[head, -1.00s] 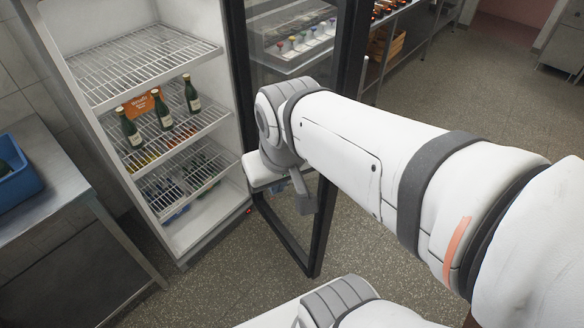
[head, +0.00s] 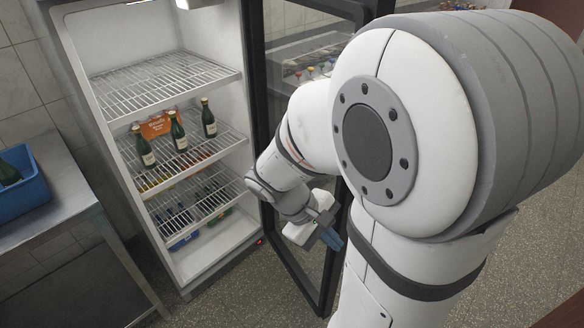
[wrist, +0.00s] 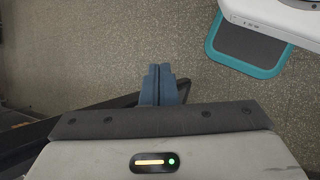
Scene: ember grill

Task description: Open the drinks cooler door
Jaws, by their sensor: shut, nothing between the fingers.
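The drinks cooler (head: 165,73) stands open, its white interior and wire shelves in plain view in the head view. Its black-framed glass door (head: 280,251) is swung wide out to the right of the opening. My gripper (head: 333,240) is low in front of the door, with its blue fingers pointing down and right. In the wrist view the blue fingers of my gripper (wrist: 158,84) are together and empty, with floor beyond them. A dark bar, likely the door frame (wrist: 112,107), passes behind them. My arm hides part of the door, and whether I touch it cannot be told.
Green bottles (head: 178,132) and an orange carton (head: 155,127) stand on a cooler shelf. A steel table (head: 52,200) with a blue crate (head: 25,190) is at the left. Speckled floor (head: 226,300) is clear in front of the cooler.

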